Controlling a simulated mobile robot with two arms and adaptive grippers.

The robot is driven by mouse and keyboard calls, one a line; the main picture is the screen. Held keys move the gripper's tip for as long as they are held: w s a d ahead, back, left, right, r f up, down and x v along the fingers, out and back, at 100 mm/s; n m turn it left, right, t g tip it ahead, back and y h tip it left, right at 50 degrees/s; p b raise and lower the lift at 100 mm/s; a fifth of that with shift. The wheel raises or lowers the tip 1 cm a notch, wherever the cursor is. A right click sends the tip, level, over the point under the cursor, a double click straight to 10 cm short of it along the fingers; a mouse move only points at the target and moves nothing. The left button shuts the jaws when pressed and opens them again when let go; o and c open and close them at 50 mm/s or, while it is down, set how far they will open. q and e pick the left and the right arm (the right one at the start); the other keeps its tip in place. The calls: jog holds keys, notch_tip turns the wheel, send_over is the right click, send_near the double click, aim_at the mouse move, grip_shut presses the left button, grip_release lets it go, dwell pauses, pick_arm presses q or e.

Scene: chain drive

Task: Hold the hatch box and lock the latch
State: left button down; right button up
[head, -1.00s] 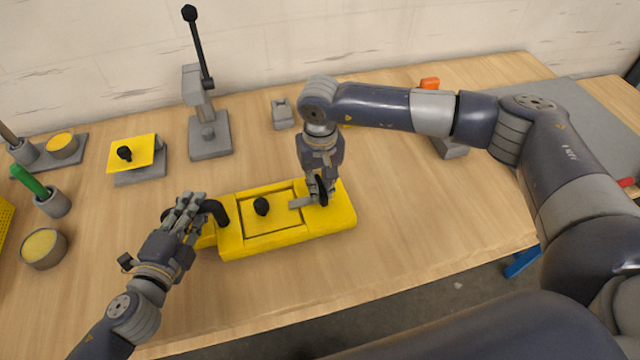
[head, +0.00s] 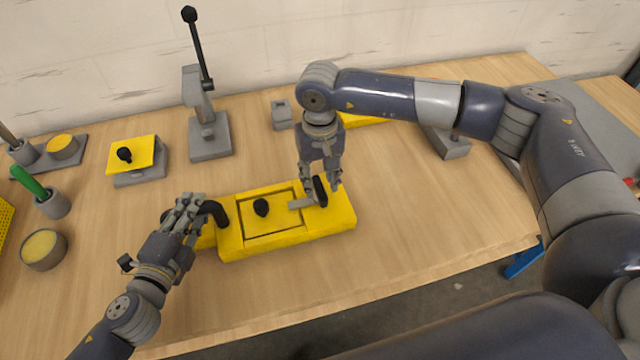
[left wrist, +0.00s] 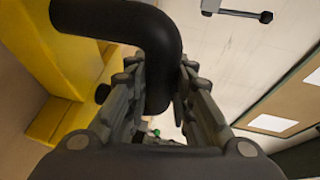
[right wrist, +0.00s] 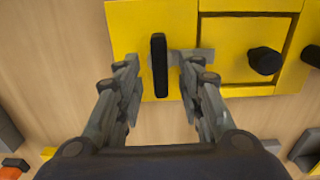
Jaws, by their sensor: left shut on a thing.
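The yellow hatch box (head: 338,218) lies on the bench, its hatch lid (head: 275,215) flat in the frame with a black knob (head: 261,207). My left gripper (head: 193,212) is shut on the box's bent black handle (head: 217,210), which also shows between its fingers in the left wrist view (left wrist: 150,45). The latch has a black grip (right wrist: 159,65) and a grey bar (right wrist: 190,57), which reaches across the lid's edge. My right gripper (right wrist: 160,95) is open, its fingers on either side of the black grip and apart from it.
A grey lever stand (head: 209,138), a small grey block (head: 282,115) and a yellow-topped stand (head: 132,155) are behind the box. A green-handled tool (head: 30,182) and a round tin (head: 43,249) are at left. The bench right of the box is clear.

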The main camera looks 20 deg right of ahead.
pick_arm(q)
jog(key=shift+f, duration=0.1)
pick_arm(e)
notch_tip(320, 180, up, 9)
jog(key=shift+r, duration=0.1)
dwell(0.3)
pick_arm(q)
jog(key=c, duration=1.3)
grip_release()
